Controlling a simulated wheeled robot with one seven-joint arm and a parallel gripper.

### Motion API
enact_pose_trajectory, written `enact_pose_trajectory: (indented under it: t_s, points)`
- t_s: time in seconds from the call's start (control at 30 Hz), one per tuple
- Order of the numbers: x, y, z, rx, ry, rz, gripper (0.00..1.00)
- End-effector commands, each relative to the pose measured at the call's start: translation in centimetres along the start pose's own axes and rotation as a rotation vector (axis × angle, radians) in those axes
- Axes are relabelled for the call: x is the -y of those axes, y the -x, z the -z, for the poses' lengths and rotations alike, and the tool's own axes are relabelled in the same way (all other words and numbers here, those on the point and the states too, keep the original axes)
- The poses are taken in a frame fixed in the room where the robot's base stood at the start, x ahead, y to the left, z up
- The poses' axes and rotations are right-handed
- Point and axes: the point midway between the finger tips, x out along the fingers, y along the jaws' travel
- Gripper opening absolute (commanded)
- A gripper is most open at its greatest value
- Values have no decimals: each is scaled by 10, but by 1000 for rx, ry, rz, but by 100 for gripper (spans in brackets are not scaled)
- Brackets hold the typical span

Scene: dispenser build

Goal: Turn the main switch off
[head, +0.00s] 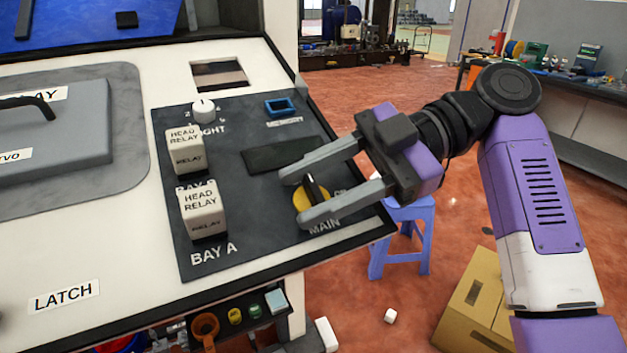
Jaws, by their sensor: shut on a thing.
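The main switch (299,198) is a yellow round base with a black handle, on the dark panel (250,250) above the label MAIN. My gripper (294,199) reaches in from the right, with one grey finger on the far side of the switch and one on the near side. It is shut on the main switch. The near finger hides part of the yellow base, and I cannot tell exactly where the fingers touch the handle.
Two white HEAD RELAY blocks (204,209) stand left of the switch. A white knob (203,110) and a blue MEMORY frame (281,107) are farther back. A grey lidded housing (60,130) is at left.

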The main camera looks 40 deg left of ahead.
Motion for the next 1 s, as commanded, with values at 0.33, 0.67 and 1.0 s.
enact_pose_trajectory:
  t_s: [0.33, 0.67, 1.0]
  points:
    - [1, -1, -1, 1, 22, 58, 3]
    - [1, -1, -1, 1, 22, 60, 3]
    - [1, -1, -1, 1, 22, 57, 65]
